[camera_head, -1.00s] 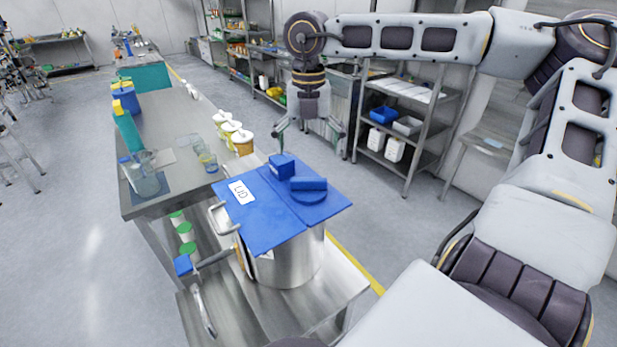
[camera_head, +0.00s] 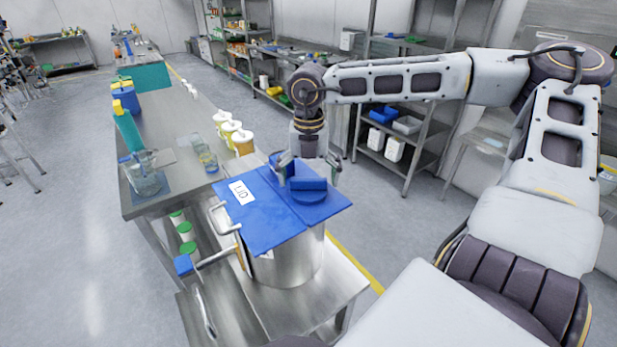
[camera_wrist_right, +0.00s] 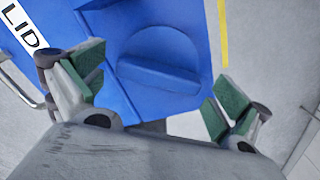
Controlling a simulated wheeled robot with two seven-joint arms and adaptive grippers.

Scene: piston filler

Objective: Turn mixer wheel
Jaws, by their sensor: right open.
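The mixer wheel is a blue disc (camera_head: 309,193) with a raised bar across it, on top of the blue lid (camera_head: 257,222) of a steel pot (camera_head: 290,264). It also shows in the right wrist view as a round disc (camera_wrist_right: 160,52), with its bar facing me. My right gripper (camera_head: 308,172) is open just behind and above the wheel. In the right wrist view its green-padded fingers (camera_wrist_right: 150,100) are wide apart, one to each side of the wheel's near edge, with nothing between them held. My left gripper is not in view.
A crank with a blue handle (camera_head: 184,265) sticks out from the pot's left side. A steel table (camera_head: 150,205) with jars and a glass bowl (camera_head: 142,178) lies to the left.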

